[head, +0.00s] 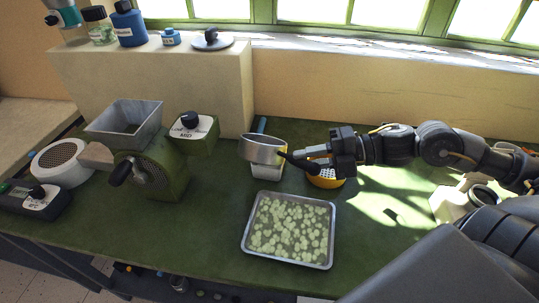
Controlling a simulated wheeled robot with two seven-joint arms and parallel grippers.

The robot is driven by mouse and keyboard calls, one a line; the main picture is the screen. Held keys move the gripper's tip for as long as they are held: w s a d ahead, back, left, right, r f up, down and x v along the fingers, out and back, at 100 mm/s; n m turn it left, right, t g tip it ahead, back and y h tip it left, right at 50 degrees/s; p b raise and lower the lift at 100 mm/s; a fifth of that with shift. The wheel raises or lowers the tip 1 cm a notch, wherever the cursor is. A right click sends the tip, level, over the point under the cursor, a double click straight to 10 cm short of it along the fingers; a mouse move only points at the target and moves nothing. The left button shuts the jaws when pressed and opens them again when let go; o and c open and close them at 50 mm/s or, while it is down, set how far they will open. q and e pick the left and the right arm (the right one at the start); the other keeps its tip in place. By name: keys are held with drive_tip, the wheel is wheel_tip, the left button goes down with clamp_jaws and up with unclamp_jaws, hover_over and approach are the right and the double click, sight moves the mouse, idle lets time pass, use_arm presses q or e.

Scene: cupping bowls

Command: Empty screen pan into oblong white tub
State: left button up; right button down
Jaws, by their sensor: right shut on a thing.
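My right gripper (312,156) reaches in from the right and is shut on the dark handle of the metal screen pan (261,150). The pan is tilted and held above the oblong white tub (266,171), hiding much of it. I cannot tell what is inside the pan or the tub. My left gripper is not in view.
A metal tray (247,243) of pale round pieces lies in front of the tub. A green grinder (158,172) stands left.

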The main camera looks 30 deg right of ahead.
drive_tip(key=shift+w+d+r, duration=0.25)
drive_tip(key=shift+d+r, duration=0.15)
drive_tip(key=shift+a, duration=0.1)
drive_tip(key=shift+s+a+p, duration=0.3)
drive_tip(key=shift+s+a, duration=0.1)
drive_tip(key=shift+a, duration=0.15)
drive_tip(key=shift+w+d+r+m+y, duration=0.45)
drive_tip(key=shift+d+m, duration=0.15)
drive_tip(key=shift+m, duration=0.1)
drive_tip(key=shift+w+d+r+m+y, duration=0.3)
drive_tip(key=shift+d+r+m+y, duration=0.1)
drive_tip(key=shift+d+m, duration=0.25)
drive_tip(key=shift+w+d+r+m+y, duration=0.4)
drive_tip(key=shift+d+r+m, duration=0.1)
drive_tip(key=shift+m, duration=0.25)
